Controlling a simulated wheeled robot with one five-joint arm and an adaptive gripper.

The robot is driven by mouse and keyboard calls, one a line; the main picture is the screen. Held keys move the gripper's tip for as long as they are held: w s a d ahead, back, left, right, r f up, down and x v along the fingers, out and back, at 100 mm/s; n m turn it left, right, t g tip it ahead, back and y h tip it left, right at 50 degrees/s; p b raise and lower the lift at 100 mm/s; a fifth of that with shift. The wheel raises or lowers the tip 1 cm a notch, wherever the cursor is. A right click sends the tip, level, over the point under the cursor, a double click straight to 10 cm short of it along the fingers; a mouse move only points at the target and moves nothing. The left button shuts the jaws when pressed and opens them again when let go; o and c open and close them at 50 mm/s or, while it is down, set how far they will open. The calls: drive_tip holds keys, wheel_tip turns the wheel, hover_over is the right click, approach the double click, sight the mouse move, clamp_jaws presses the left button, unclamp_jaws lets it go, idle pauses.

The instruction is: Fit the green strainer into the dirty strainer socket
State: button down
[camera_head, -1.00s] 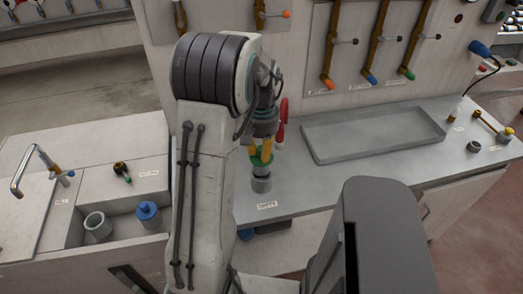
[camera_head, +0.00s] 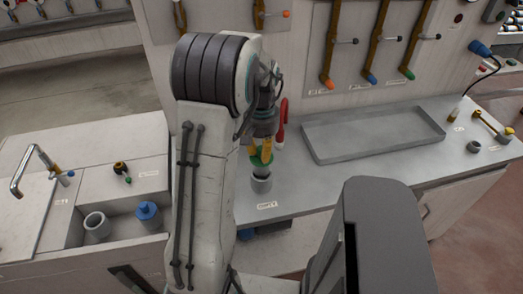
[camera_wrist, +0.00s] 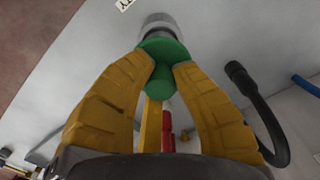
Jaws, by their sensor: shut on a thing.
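My gripper (camera_head: 261,149) is shut on the green strainer (camera_head: 260,161), with its yellow fingers on either side of it. The wrist view shows the strainer's green stem and wider collar (camera_wrist: 163,82) between the fingertips. A grey round socket (camera_head: 261,184) stands on the bench directly below the strainer in the head view. In the wrist view the grey socket rim (camera_wrist: 158,20) shows just past the collar. I cannot tell whether the strainer's lower end is inside the socket or only above it. A small label (camera_head: 267,205) sits in front, its text hard to read.
A red-handled tool (camera_head: 281,122) hangs close behind my gripper. A shallow grey tray (camera_head: 372,158) lies to the right. At left are a grey cup (camera_head: 97,225), a blue-capped container (camera_head: 148,213) and a tap (camera_head: 35,165). The bench between socket and tray is clear.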

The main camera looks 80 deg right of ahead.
drive_tip(key=shift+f+b, duration=2.6)
drive_tip(key=shift+f, duration=0.7)
drive_tip(key=c, duration=1.1)
unclamp_jaws()
drive_tip(key=shift+r, duration=0.1)
wheel_tip(320, 180, up, 12)
drive_tip(key=shift+d, duration=0.1)
